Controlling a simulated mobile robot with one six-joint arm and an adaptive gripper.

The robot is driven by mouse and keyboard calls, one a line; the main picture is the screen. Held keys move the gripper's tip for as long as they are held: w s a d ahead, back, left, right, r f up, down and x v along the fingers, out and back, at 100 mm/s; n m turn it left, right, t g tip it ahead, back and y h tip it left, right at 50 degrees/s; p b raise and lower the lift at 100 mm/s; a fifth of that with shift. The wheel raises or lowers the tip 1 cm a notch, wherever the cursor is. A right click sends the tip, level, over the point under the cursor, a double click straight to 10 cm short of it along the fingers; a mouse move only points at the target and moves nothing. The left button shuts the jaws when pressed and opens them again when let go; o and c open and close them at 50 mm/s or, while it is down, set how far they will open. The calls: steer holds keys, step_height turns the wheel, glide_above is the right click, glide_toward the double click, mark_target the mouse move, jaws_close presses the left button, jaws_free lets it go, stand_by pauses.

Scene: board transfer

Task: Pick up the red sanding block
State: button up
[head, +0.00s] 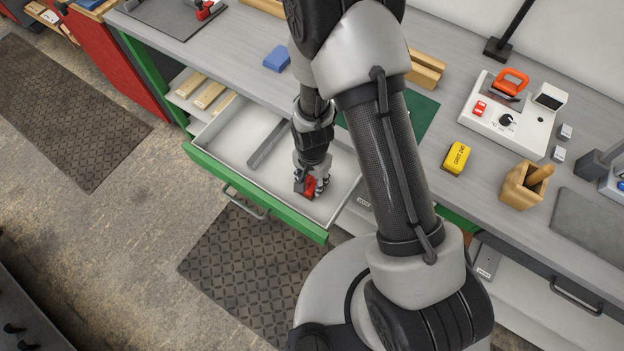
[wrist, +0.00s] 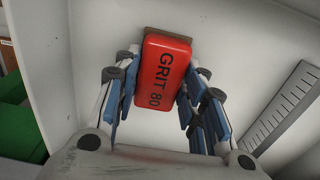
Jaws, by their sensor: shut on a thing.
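The red sanding block (head: 309,187) is in the open drawer (head: 225,131) of the bench, in the right-hand compartment near the front. In the wrist view the block (wrist: 163,72) shows its red top with "GRIT 80" and a brown lower edge. My gripper (head: 311,184) reaches down into the drawer, and its blue-padded fingers (wrist: 157,92) are shut on the block's two long sides. I cannot tell whether the block touches the drawer floor.
On the bench are a blue block (head: 277,58), a yellow block (head: 457,158), a wooden holder (head: 522,187) and a white device (head: 507,117).

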mark_target(312, 181)
step_height(312, 181, up, 20)
steer(key=p, duration=0.5)
steer(key=shift+f, duration=0.15)
